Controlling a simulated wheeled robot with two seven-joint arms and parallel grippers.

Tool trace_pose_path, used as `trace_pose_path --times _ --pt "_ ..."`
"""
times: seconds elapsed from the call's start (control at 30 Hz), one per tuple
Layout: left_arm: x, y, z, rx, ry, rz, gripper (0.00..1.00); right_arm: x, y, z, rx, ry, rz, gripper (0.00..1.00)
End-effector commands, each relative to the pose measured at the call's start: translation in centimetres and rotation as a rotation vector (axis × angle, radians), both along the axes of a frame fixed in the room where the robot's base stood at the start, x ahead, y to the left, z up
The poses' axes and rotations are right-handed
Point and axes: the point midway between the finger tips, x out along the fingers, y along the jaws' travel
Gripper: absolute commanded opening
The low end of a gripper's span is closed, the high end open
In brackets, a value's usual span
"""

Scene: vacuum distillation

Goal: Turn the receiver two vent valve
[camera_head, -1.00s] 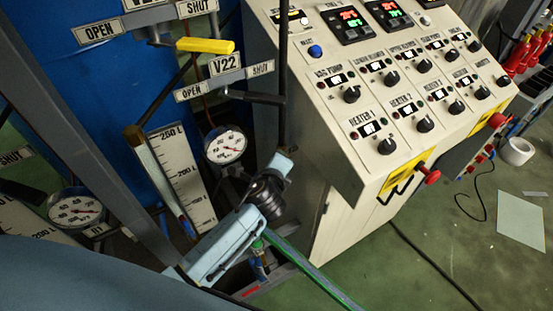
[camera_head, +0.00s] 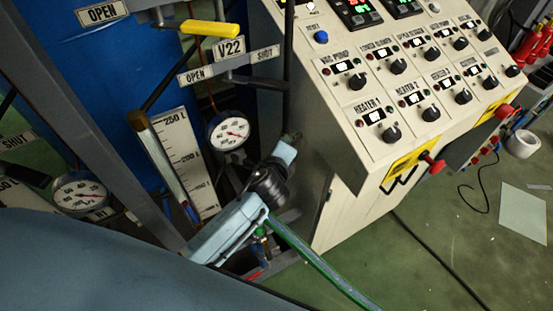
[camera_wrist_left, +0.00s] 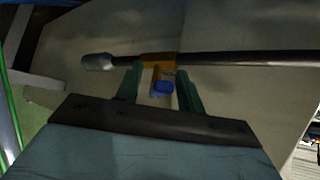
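A yellow valve handle (camera_head: 210,28) lies nearly level above the V22 tag (camera_head: 229,48), with an OPEN plate (camera_head: 196,75) and a SHUT plate (camera_head: 264,54) below it. No label in view names receiver two. My left gripper (camera_head: 290,141) is at the left side of the control cabinet, well below this handle; its fingers are barely visible there. In the left wrist view my left gripper (camera_wrist_left: 160,76) has its two green fingers apart. An orange fitting (camera_wrist_left: 158,63) on a dark rod (camera_wrist_left: 240,58) shows at the fingertips; contact is unclear. My right gripper is out of view.
The control cabinet (camera_head: 345,175) with several knobs stands right of my left arm. A pressure gauge (camera_head: 229,133) and a level scale (camera_head: 182,150) are left of it. A grey post (camera_head: 85,120) crosses the left side. A green pipe (camera_head: 320,265) runs low in front.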

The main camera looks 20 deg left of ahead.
Motion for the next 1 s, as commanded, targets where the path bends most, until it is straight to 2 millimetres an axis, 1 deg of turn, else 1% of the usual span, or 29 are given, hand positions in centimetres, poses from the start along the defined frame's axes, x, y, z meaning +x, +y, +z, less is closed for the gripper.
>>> trace_pose_path --times 0.17,0.4,0.6,0.7,0.8,1.0 --pt "-2.6 -0.6 1.0 -0.001 0.001 -0.002 0.38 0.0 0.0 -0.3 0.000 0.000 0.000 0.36" --pt "-7.0 -1.6 3.1 -0.001 0.002 -0.002 0.38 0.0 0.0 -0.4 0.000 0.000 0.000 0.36" --pt "-9.9 -2.3 4.5 -0.001 0.001 -0.002 0.38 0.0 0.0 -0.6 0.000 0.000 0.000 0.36" --pt "-10.7 -2.4 4.8 0.000 0.001 -0.001 0.38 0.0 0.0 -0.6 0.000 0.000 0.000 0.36" --pt "-11.1 -2.5 5.1 0.001 0.001 -0.002 0.38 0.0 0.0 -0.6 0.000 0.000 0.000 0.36" --pt "-11.1 -2.5 5.1 0.002 0.000 -0.001 0.38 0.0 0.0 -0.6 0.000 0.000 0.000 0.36"
